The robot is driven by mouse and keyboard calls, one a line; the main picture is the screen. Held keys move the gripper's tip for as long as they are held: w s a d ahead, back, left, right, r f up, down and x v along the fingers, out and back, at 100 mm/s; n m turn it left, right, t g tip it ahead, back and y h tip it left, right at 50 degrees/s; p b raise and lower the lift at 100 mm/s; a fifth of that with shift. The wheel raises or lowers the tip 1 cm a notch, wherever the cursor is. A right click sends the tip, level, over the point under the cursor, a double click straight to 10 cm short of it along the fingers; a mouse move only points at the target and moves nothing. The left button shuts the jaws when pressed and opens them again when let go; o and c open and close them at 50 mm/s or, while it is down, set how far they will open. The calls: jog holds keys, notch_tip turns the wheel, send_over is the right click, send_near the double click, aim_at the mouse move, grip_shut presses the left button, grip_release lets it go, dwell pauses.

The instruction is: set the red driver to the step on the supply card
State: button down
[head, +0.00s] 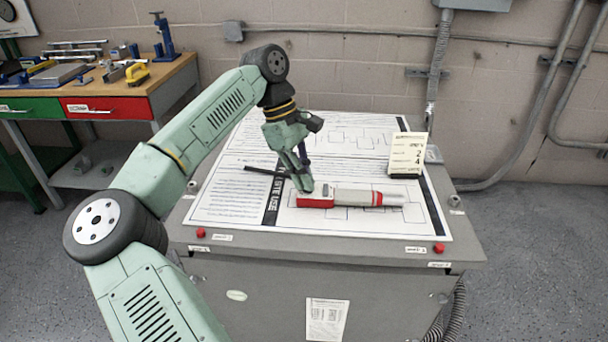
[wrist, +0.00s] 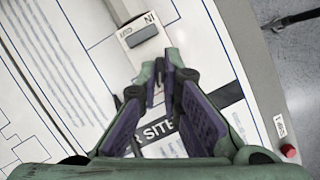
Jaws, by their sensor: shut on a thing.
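The red driver (head: 345,198), a long red and light-grey block, lies on the printed sheet at the front of the bench. My gripper (head: 302,184) is at its left, red end in the head view. In the wrist view my gripper (wrist: 160,78) has its fingertips close together on something thin and dark that I cannot clearly make out. The supply card (head: 407,152) stands upright at the back right and shows a 2 above a 4. The driver's current setting is not readable.
A thin black bar (head: 265,171) shows left of my gripper. Red knobs (head: 200,233) (head: 438,247) sit along the bench's front edge. A workbench with tools (head: 110,75) stands at the back left. The sheet left of the driver is mostly clear.

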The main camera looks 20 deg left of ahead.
jog(key=shift+m, duration=0.4)
jog(key=c, duration=1.8)
grip_release()
jog(key=shift+o, duration=0.2)
jog(key=v, duration=1.2)
jog(key=shift+w, duration=0.2)
jog(key=shift+d, duration=0.1)
